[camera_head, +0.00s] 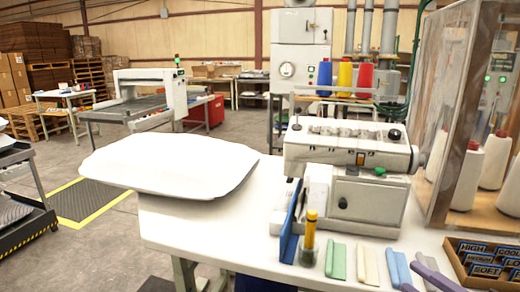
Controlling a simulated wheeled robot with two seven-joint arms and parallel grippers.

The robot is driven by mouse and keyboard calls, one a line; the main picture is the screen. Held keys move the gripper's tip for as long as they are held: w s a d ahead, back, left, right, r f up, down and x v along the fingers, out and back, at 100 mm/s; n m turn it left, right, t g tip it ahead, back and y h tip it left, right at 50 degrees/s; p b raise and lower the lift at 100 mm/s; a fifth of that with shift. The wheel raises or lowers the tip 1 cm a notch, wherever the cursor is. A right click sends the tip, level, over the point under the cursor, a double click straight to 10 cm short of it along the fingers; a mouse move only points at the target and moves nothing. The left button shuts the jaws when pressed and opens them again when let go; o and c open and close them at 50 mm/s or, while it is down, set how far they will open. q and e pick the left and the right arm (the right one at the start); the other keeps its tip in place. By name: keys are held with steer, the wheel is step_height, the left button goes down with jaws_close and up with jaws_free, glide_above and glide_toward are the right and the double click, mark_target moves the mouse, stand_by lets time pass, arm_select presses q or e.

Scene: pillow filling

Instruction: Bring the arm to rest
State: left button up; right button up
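Neither of my grippers can be made out in the head view, and no arm of mine is clearly seen. A white pillow (170,164) lies flat on the left part of the white worktable (215,222), with its left end reaching past the table's edge. Nothing is seen touching the pillow.
A sewing machine (350,150) stands on the table, with thread spools (344,76) behind it. Coloured strips (368,265) and a label tray (490,262) lie at the front right. A clear-panelled cabinet (450,110) holds white cones. The table's front left is bare.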

steer(key=s+a+f+m+h, duration=0.1)
steer(key=s+f+m+h, duration=0.15)
steer(key=f+m, duration=0.35)
steer(key=s+f+m+h, duration=0.2)
steer(key=f+m+h, duration=0.1)
steer(key=f, duration=0.4)
steer(key=s+a+f+m+g, duration=0.7)
steer(key=s+a+f+m, duration=0.4)
steer(key=s+a+f, duration=0.4)
step_height(320, 180, down, 3)
steer(key=shift+s+f+h, duration=0.1)
steer(key=shift+s+h, duration=0.35)
steer(key=shift+s, duration=0.05)
